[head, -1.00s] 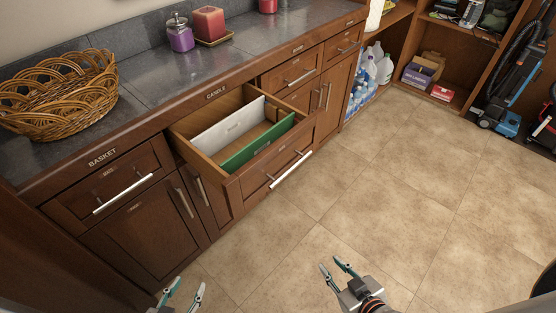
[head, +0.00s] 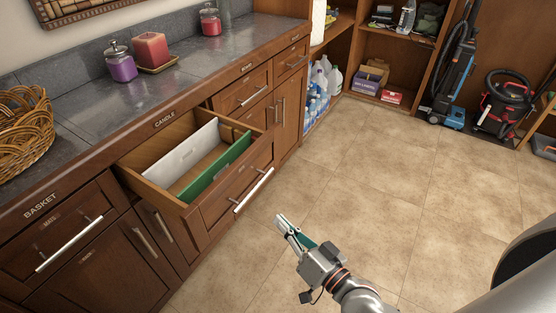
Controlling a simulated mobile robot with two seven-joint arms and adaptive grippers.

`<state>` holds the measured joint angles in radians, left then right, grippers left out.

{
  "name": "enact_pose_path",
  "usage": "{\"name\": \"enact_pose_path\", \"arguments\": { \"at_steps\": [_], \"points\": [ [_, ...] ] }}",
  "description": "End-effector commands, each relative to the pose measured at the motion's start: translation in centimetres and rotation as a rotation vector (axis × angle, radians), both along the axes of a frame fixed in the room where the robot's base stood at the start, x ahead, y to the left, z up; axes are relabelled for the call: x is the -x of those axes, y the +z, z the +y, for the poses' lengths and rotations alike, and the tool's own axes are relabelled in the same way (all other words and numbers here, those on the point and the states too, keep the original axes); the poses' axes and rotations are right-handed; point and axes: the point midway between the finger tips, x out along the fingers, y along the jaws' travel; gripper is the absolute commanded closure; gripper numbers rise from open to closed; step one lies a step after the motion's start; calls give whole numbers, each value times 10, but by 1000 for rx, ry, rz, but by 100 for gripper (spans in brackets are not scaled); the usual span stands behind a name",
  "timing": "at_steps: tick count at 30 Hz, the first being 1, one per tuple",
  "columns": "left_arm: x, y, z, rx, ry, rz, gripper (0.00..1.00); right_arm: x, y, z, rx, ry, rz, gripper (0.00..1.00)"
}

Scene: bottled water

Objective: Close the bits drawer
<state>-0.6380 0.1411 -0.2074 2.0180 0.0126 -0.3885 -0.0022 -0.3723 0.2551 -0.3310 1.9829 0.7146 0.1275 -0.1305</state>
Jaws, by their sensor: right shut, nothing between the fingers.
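One drawer (head: 236,186) stands pulled out of the brown cabinet, below the CANDLE label on the counter edge. It holds a white divider and a green divider, with bare wood between them. Its front carries a long silver handle (head: 254,190). The word on its front is too small to read, so I cannot tell by label that it is the bits drawer. My right gripper (head: 283,222) is shut and empty, in front and to the right of the drawer, apart from it. My left gripper is out of view.
A closed drawer (head: 62,232) and cabinet doors are at the left. A wicker basket (head: 24,130), a purple jar (head: 120,66) and a red candle (head: 151,48) stand on the counter. Bottles (head: 322,82) and vacuums (head: 505,103) are at the back. The tiled floor (head: 380,190) is clear.

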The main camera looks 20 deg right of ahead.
Motion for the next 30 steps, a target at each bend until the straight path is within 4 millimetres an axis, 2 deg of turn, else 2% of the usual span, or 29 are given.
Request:
{"name": "enact_pose_path", "arguments": {
  "at_steps": [1, 3, 6, 9, 13, 18, 23, 30],
  "points": [
    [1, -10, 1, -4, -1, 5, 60, -14, 9, -6, -112, -25, -24, 100],
    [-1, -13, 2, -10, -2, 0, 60, -32, 25, -18, -271, -71, -47, 100],
    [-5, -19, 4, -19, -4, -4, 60, -56, 37, -42, -493, -148, -53, 100],
    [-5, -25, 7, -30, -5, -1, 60, -77, 35, -65, -685, -229, -24, 100],
    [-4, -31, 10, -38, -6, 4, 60, -96, 20, -87, -868, -326, 35, 100],
    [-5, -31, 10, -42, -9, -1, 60, -107, 5, -100, -982, -396, 93, 100],
    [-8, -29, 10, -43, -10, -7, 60, -116, 3, -103, -1004, -410, 103, 100],
    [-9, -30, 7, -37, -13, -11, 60, -155, 3, -107, -1002, -409, 100, 100]
  ]
}}
